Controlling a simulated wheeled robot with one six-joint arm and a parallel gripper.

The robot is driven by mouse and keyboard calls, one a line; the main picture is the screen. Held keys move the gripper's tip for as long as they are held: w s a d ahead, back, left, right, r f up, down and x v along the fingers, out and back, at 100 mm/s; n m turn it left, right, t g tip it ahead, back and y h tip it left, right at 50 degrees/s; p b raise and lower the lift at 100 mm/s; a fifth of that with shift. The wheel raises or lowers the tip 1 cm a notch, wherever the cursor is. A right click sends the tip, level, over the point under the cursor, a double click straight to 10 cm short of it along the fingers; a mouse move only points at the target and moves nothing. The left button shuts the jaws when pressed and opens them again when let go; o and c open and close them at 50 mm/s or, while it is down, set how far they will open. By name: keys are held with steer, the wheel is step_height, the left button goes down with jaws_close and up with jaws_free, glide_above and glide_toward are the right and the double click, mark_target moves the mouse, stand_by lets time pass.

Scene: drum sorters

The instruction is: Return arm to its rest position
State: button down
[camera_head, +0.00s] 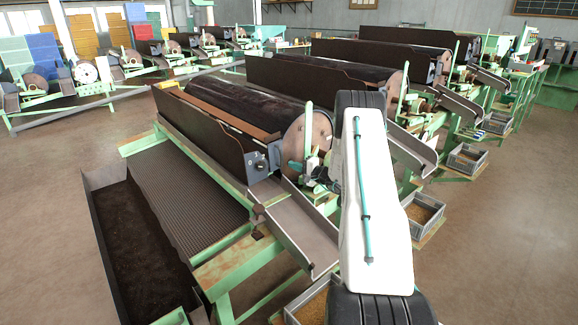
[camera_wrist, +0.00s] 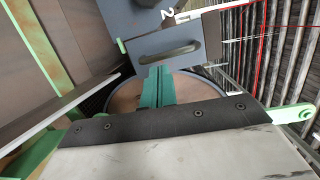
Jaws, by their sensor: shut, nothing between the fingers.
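My arm stands up in front of the nearest drum sorter in the head view, its white link between dark joints.
A dark trough (camera_head: 135,245) lies left of the nearest sorter. More sorters (camera_head: 330,92) stand in a row behind it. Grey crates (camera_head: 422,212) stand at the right. Stacked coloured crates (camera_head: 45,52) are at the back left. Floor is open at the far right (camera_head: 510,250).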

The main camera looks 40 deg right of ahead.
steer(key=s+d, duration=0.1)
steer(key=s, duration=0.8)
steer(key=shift+s, duration=0.4)
steer(key=shift+d+r, duration=0.1)
